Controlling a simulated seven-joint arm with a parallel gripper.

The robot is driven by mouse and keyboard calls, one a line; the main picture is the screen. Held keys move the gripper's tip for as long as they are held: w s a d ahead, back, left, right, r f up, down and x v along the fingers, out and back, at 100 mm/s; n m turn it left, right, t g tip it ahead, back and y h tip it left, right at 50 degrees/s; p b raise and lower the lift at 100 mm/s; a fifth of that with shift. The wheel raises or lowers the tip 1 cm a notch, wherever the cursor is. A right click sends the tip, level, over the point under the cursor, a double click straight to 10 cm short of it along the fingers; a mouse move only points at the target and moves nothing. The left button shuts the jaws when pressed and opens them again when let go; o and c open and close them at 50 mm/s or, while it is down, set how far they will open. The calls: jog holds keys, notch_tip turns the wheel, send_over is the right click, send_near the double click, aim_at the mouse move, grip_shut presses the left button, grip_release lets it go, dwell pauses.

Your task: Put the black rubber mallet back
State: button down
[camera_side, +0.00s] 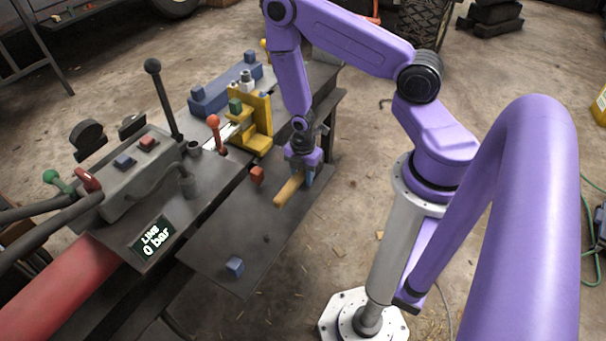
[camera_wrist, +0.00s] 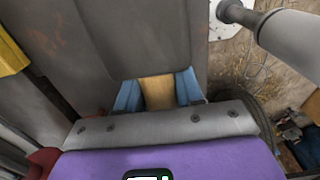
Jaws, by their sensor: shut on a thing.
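My gripper (camera_side: 300,177) has blue fingers and is low over the dark steel table plate (camera_side: 215,245). It is shut on a tan wooden piece (camera_side: 287,191) that looks like a handle, pointing to the lower left in the side view. In the wrist view the same tan piece (camera_wrist: 157,92) sits between the blue fingers (camera_wrist: 158,95). No black rubber head can be made out in either view, so I cannot confirm that this is the mallet. I cannot tell whether the piece touches the plate.
A red block (camera_side: 257,176) lies just left of the held piece, and a blue block (camera_side: 235,267) near the plate's front. A yellow bracket (camera_side: 261,141) stands behind. Levers with red (camera_side: 213,121) and black (camera_side: 152,66) knobs rise at left. The plate's front part is mostly clear.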

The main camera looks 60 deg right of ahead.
jog(key=shift+f, duration=0.1)
jog(key=c, duration=0.7)
grip_release()
notch_tip(320, 180, up, 17)
jog(key=s+a+r+m, duration=0.2)
jog(key=s+a+r, duration=0.3)
jog(key=a+r, duration=0.45)
jog(key=s+a+r+m, duration=0.1)
jog(key=s+r, duration=0.1)
jog(key=s, duration=0.2)
jog(key=s+a+r+m, duration=0.1)
jog(key=s+r, duration=0.1)
jog(key=s, duration=0.1)
jog(key=s+a+r+m, duration=0.1)
jog(key=s+r, duration=0.1)
jog(key=s, duration=0.2)
jog(key=shift+s+r, duration=0.35)
